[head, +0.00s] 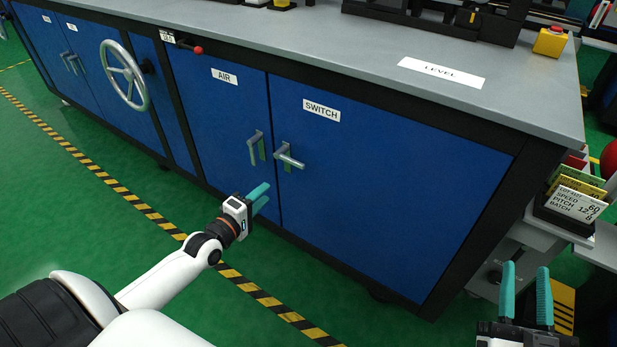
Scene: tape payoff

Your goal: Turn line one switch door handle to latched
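The switch door (390,190) is a blue cabinet door with a white SWITCH label (321,110). Its grey lever handle (289,157) sits at the door's upper left on a greenish plate, with the lever lying roughly sideways. My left gripper (265,197) is in front of the cabinet, below and left of this handle and apart from it. Its teal fingers show a gap with nothing between them. My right gripper (526,285) is at the lower right, fingers apart and empty, far from the handle.
The air door (220,120) is beside it; its handle (254,148) hangs down close to the switch handle. A handwheel (124,76) and a red-knobbed lever (197,50) are further left. A card holder (566,215) stands right. Green floor in front is free.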

